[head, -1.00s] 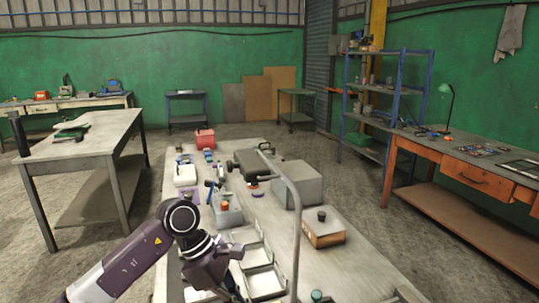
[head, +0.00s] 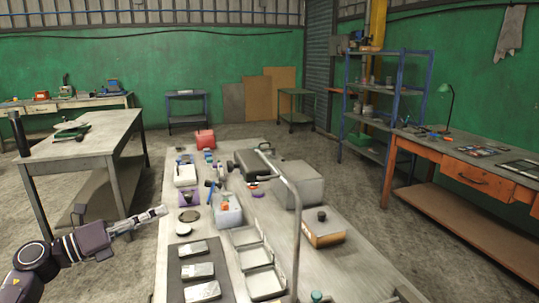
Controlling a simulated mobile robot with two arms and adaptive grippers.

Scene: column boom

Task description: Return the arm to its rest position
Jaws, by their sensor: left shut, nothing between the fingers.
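My left arm comes in at the lower left, and its gripper (head: 160,212) points right. The gripper is shut and empty, held just off the left edge of the long worktable (head: 345,275), apart from everything on it. My right gripper is not in view.
On the worktable, a dark mat (head: 181,260) bears metal blocks (head: 197,270) near the gripper. Beside it are open metal trays (head: 265,283), a bin (head: 228,215), a grey box (head: 300,186) and a curved metal pipe (head: 297,225). Another table (head: 100,145) stands behind the arm at left.

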